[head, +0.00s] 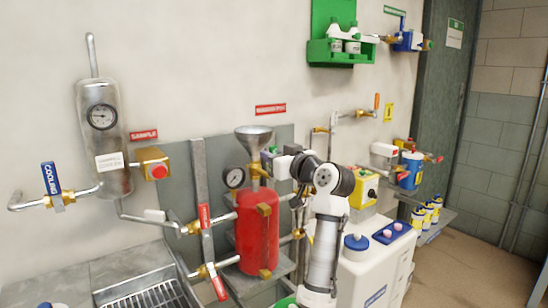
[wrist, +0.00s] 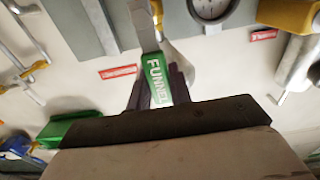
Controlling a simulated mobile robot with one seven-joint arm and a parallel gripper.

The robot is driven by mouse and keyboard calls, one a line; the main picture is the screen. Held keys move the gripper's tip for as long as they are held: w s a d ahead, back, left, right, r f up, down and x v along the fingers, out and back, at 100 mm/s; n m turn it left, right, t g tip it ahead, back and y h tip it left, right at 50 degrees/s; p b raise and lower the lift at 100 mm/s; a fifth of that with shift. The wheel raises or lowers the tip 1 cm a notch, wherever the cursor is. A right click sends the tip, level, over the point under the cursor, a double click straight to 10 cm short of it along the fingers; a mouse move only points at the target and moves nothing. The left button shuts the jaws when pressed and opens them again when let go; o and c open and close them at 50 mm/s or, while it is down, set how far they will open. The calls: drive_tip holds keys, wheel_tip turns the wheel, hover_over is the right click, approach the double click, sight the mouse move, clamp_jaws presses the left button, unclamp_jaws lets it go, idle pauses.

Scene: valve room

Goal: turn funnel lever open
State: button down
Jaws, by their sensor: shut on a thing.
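The funnel lever (wrist: 153,72) has a green sleeve with white FUNNEL lettering on a pale metal bar. In the wrist view it runs from the top edge down between the dark fingers. My gripper (wrist: 161,88) is shut on the green sleeve of the lever. In the head view my gripper (head: 277,157) is just right of the metal funnel (head: 254,133), which stands above a red tank (head: 257,230). There my arm and gripper hide most of the lever.
A round gauge (head: 234,177) sits left of the funnel, and a red-labelled lever (head: 206,225) stands further left. A yellow box (head: 368,188) and a white cabinet (head: 350,265) are close to my arm on the right. A green shelf (head: 335,52) hangs above.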

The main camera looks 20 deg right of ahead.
drive_tip(key=c, duration=1.3)
unclamp_jaws()
drive_tip(key=shift+o, duration=0.2)
drive_tip(key=b+v, duration=0.2)
drive_tip(key=v, duration=1.2)
drive_tip(key=shift+w+a, duration=0.15)
